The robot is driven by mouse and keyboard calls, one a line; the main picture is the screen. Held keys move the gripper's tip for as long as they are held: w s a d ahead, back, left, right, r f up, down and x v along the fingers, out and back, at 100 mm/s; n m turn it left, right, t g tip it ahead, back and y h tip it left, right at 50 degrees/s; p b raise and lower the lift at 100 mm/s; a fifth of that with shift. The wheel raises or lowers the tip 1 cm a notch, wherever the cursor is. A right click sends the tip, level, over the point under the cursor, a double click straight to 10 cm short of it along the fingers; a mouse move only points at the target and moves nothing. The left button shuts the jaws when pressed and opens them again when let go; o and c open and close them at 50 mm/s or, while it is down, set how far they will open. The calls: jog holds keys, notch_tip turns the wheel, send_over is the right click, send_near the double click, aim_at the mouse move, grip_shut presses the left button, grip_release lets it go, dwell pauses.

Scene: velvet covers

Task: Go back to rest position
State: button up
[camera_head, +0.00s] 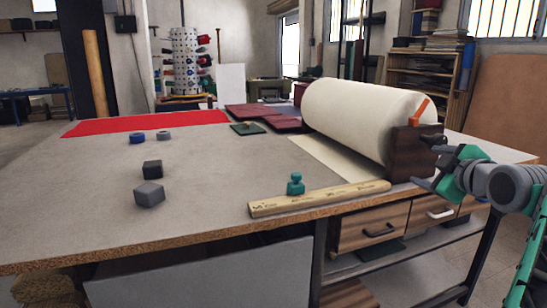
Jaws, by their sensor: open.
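My gripper (428,163) is at the right, beside the table's right part and in front of the dark wooden end block (405,152) of the large cream roll (352,115). Its jaws are open and I see nothing between them. My green and grey arm runs from it to the right edge of the picture. Whether the gripper touches the end block cannot be told.
The worktable (110,215) holds a wooden ruler (320,198), a teal stamp-like piece (295,184), a grey block (149,194), a black block (152,169), small rolls (137,138), red cloth (150,122) and dark red covers (270,122). Its left middle is largely clear.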

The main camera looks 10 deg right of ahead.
jog(key=s+a+f+m+g+y+p, duration=0.1)
jog(key=a+m+g+p, duration=0.2)
jog(key=a+p, duration=0.65)
jog(key=s+a+f+m+g+y+p, duration=0.1)
jog(key=a+m+g+y+p, duration=0.15)
jog(key=a+p, duration=0.7)
jog(key=s+a+f+m+g+p, duration=0.1)
jog(key=s+a+f+g+p, duration=0.1)
jog(key=s+a, duration=0.4)
jog(key=s+a+f+m+g+h+p, duration=0.1)
jog(key=s+a+f+m+g+p, duration=0.1)
jog(key=s+a, duration=0.5)
jog(key=shift+s+f+g+p, duration=0.5)
jog(key=shift+s+f+g, duration=0.05)
jog(key=shift+s+g, duration=0.55)
